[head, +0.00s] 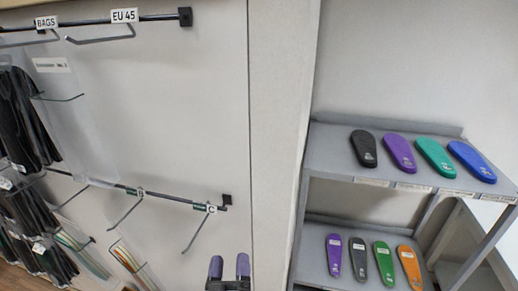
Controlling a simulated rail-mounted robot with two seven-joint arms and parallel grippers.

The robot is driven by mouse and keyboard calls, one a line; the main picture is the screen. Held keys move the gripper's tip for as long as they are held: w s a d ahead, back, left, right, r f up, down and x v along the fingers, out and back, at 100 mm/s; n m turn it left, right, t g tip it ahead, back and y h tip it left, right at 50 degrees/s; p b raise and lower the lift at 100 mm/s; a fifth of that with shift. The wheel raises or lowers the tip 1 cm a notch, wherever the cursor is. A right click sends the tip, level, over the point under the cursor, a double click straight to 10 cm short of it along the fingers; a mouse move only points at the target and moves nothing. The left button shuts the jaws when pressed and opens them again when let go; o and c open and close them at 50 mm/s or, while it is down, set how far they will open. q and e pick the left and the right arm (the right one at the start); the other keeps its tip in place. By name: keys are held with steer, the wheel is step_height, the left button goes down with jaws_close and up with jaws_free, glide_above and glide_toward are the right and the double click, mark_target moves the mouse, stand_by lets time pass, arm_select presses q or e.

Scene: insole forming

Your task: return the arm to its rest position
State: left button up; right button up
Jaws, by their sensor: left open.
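My left gripper (229,264) shows at the bottom edge of the head view, left of the shelf unit. Its two purple-grey fingers point up and stand apart. I see nothing held between them. Most of the left arm is out of frame below. My right gripper is not in view.
A grey shelf unit (327,147) stands at the right, with black, purple, green and blue insoles on top and smaller purple, grey, green and orange ones below. At the left, wall rails carry hooks labelled BAGS (46,22), EU 45 (124,15), B and C. Dark items and clear bags hang there.

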arm_select(q)
steer(key=s+d+m+g+h, duration=0.5)
steer(key=d+m+g+h, duration=0.2)
steer(key=m+g+h, duration=0.4)
steer(key=s+a+f+n+g+y, duration=0.3)
steer(key=s+a+f+g+y, duration=0.2)
steer(key=s+a+f+y, duration=0.8)
steer(key=s+a+f+g+h, duration=0.15)
steer(key=s+a+f, duration=0.25)
steer(key=s, duration=0.4)
steer(key=s+a+f+g, duration=0.2)
steer(key=s+a+f, duration=0.25)
steer(key=s, duration=0.45)
step_height(320, 180, up, 38)
steer(key=p, duration=3.7)
steer(key=shift+f+p, duration=0.15)
steer(key=shift+p, duration=0.25)
